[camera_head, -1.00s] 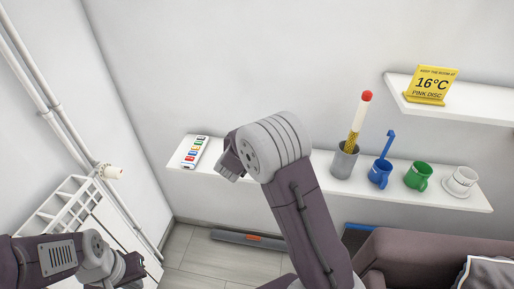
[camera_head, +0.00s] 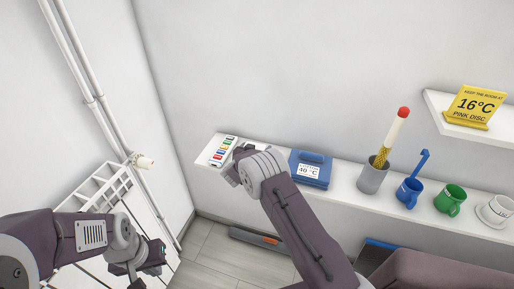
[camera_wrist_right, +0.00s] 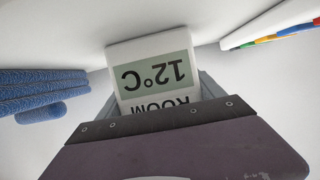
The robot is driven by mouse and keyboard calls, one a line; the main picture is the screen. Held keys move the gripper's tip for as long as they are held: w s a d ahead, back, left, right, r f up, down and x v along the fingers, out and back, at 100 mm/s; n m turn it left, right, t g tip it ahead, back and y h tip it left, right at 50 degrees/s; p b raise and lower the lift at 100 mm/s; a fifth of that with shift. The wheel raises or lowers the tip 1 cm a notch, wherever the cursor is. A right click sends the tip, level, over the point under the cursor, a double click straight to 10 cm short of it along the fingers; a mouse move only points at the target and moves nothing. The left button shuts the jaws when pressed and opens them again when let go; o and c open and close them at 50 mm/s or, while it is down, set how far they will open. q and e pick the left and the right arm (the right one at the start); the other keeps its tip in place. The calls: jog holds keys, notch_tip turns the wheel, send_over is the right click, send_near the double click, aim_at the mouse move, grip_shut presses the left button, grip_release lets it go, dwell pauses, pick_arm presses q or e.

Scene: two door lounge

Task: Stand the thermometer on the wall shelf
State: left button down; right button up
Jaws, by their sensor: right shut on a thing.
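The thermometer (camera_wrist_right: 155,75) is a white block with a grey display reading 12°C and the word ROOM, upside down in the right wrist view. My right gripper (camera_wrist_right: 158,108) is shut on it. In the head view my right arm hides the thermometer and the fingers; its wrist (camera_head: 262,170) is in front of the long white wall shelf (camera_head: 340,176), near its left end. A second, higher white shelf (camera_head: 440,113) is on the wall at the right. My left gripper (camera_head: 155,260) is low at the left, away from the shelves; its finger opening is unclear.
On the long shelf are a strip with coloured buttons (camera_head: 222,151), a blue box (camera_head: 311,172) labelled 40, a grey holder (camera_head: 373,176), blue (camera_head: 408,192) and green (camera_head: 450,200) mugs and a white cup (camera_head: 496,211). A yellow 16°C sign (camera_head: 475,106) stands higher. Pipes are left.

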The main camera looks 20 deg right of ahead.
jog(key=shift+s+f, duration=0.1)
jog(key=o, duration=1.5)
